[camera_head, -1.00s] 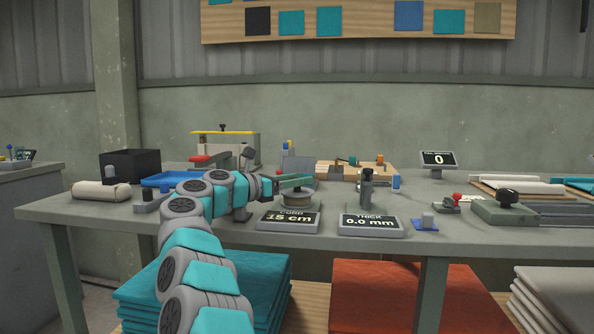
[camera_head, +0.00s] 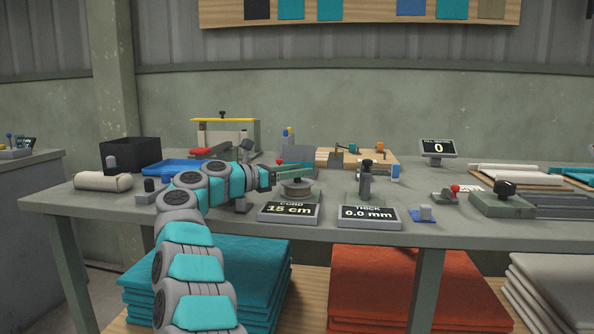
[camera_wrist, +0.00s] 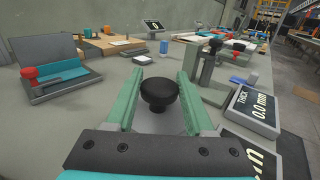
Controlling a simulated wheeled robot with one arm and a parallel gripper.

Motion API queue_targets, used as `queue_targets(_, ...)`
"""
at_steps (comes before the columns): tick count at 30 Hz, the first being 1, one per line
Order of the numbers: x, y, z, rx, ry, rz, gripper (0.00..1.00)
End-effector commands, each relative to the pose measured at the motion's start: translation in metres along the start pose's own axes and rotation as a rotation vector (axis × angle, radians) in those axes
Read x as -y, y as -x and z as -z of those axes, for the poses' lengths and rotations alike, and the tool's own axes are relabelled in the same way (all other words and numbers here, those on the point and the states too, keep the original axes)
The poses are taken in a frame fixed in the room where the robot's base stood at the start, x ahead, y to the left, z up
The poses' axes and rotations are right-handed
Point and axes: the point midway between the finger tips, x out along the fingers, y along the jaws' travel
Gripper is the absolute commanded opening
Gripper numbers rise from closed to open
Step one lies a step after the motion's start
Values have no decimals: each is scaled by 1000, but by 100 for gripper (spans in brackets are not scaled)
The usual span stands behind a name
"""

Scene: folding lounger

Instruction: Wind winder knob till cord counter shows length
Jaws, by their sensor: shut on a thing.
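The cord winder (camera_head: 297,187) is a grey round spool on the workbench. Its black round knob (camera_wrist: 158,93) shows in the wrist view between my green fingers. My gripper (camera_head: 296,169) is over the winder and shut on the knob, one finger on each side. The cord counter (camera_head: 289,211) stands in front of the winder and reads 15 cm. In the wrist view only part of its display (camera_wrist: 252,155) shows at the lower right. In the head view my gripper hides the knob.
A thickness gauge display (camera_head: 369,216) reading 0.0 mm stands right of the cord counter, with its upright gauge (camera_head: 365,182) behind. A blue tray (camera_head: 180,169) and black box (camera_head: 130,155) are at left. A grey block with a black knob (camera_head: 503,203) is at right.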

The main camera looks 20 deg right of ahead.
Motion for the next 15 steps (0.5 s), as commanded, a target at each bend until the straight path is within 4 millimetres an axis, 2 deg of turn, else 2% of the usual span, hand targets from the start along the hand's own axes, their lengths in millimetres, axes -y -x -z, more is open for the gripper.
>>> queue_targets(7, 1, -2, 3, -4, 2, 4, 0)
queue_targets(8, 1, -2, 3, -4, 2, 4, 55)
queue_targets(15, 0, -1, 2, -2, 1, 2, 82)
